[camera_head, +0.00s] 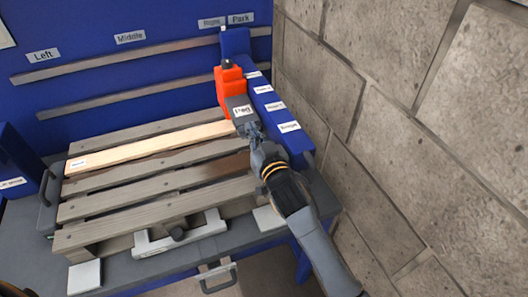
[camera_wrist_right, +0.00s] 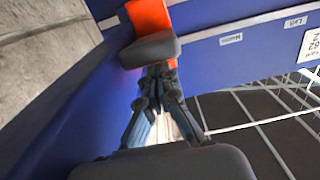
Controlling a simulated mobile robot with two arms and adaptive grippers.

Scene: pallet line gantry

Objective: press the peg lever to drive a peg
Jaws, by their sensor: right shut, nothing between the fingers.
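The orange peg head (camera_head: 229,88) stands at the right end of the pallet, against the blue side rail. Its dark grey lever (camera_head: 242,110), labelled "Peg", sticks out towards me. My right gripper (camera_head: 251,131) is shut and empty, with its fingertips at the near end of the lever. In the right wrist view the closed fingertips (camera_wrist_right: 157,72) reach the underside of the lever (camera_wrist_right: 150,50) in the picture, with the orange head (camera_wrist_right: 149,15) behind it. Whether they touch, I cannot tell. No peg is visible. My left gripper is not seen.
The wooden pallet (camera_head: 150,180) has one pale new board (camera_head: 145,148) among grey slats. The blue side rail (camera_head: 275,110) carries several labels. A stone wall (camera_head: 400,130) rises close on the right. The back panel has "Left", "Middle", "Right" and "Park" labels.

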